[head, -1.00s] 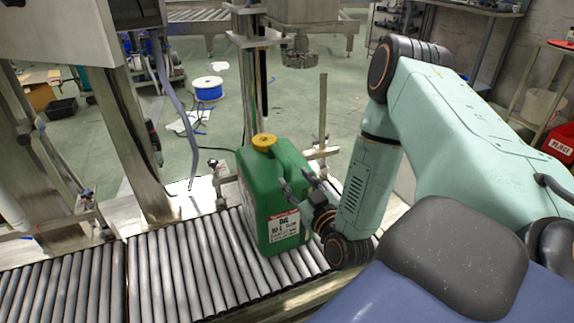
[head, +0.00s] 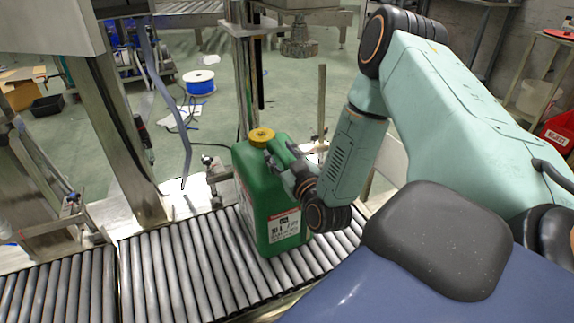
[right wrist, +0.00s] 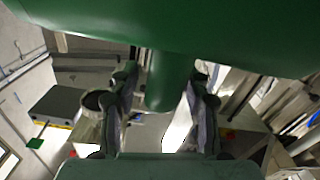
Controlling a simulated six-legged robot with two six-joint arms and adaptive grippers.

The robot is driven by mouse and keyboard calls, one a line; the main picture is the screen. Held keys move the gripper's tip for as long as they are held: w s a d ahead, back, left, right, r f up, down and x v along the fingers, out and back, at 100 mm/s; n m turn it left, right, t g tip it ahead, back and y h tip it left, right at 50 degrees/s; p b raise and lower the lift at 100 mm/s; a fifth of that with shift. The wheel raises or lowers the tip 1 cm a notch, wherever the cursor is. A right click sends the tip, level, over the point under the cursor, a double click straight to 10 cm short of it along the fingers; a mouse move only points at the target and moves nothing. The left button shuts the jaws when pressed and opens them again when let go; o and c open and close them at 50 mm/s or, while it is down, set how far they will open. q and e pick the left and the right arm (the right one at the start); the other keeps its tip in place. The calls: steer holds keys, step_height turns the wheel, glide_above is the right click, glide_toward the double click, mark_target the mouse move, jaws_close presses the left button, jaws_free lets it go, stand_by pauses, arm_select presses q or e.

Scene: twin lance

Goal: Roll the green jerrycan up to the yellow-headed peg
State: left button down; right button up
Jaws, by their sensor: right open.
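The green jerrycan (head: 262,205) stands upright on the roller conveyor, with a yellow cap (head: 262,136) and a white-and-red label facing me. My right gripper (head: 283,163) is at its upper right side, by the handle. In the right wrist view the open fingers of the right gripper (right wrist: 163,82) stand on either side of the green handle (right wrist: 168,78), with a gap on each side; the jerrycan's body fills the top. I cannot make out a yellow-headed peg. My left gripper is not in view.
The roller conveyor (head: 190,262) runs across the front, with free rollers left of the jerrycan. A metal post (head: 249,75) and a thin upright rod (head: 322,110) rise behind it. A steel frame leg (head: 115,130) stands at left. A blue-and-white spool (head: 200,82) lies on the floor.

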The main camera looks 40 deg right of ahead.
steer(key=shift+x, duration=0.95)
jaws_close()
